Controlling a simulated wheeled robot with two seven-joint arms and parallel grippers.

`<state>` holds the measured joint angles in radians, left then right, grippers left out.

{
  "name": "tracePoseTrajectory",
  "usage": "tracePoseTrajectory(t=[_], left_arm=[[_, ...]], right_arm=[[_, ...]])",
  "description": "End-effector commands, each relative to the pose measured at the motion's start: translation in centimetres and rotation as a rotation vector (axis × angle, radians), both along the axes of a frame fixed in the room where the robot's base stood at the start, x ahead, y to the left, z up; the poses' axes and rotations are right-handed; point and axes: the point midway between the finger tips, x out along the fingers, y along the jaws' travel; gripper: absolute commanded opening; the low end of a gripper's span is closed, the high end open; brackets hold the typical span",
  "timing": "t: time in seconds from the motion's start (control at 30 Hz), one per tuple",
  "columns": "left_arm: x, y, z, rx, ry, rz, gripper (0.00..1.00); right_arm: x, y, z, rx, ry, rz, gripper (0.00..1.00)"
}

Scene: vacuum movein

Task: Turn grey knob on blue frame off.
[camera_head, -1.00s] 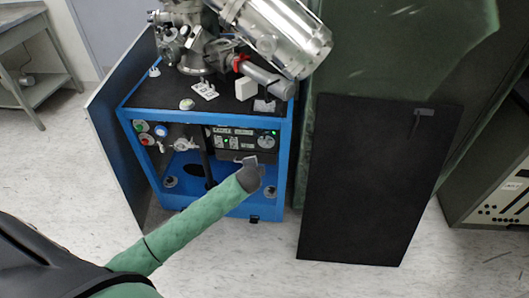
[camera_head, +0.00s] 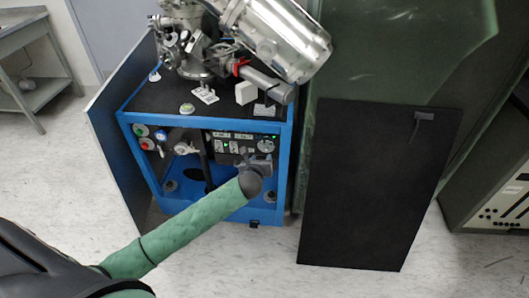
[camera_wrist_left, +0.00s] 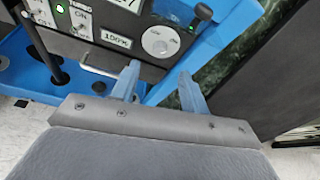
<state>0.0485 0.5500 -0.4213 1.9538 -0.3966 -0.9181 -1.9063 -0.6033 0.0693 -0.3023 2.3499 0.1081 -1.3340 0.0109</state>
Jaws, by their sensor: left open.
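The round grey knob (camera_head: 266,146) is on the right part of the dark control panel in the blue frame (camera_head: 287,150). In the left wrist view the knob (camera_wrist_left: 160,42) shows as a pale dial with a small centre, right of a "100%" label. My left gripper (camera_head: 261,163) is just in front of and below the panel. In the left wrist view its two fingers (camera_wrist_left: 159,72) are apart, with nothing between them, and the knob lies beyond the tips. The fingers do not visibly touch it. My right gripper is not in view.
A small black knob with a green light (camera_wrist_left: 202,14) sits right of the dial. A metal handle (camera_wrist_left: 100,72) juts from the panel's lower edge. A black panel (camera_head: 375,185) leans to the right. Metal vacuum parts (camera_head: 275,40) stand on the frame's top.

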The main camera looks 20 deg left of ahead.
Motion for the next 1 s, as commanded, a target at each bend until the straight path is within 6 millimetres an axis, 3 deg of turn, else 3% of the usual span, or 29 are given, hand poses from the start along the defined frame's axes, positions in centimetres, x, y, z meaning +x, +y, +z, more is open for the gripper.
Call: tracePoseTrajectory(t=[0.17, 0.6, 1.0], left_arm=[[1.1, 0.3, -0.4, 0.011, 0.002, -0.004, 0.45], [6.3, 1.3, -2.6, 0.008, 0.003, -0.003, 0.45], [7.0, 1.4, -2.9, 0.008, 0.002, -0.003, 0.45]], right_arm=[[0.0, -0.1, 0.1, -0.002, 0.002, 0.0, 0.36], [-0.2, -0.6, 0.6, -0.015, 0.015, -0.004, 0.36], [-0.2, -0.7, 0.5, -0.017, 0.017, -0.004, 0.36]])
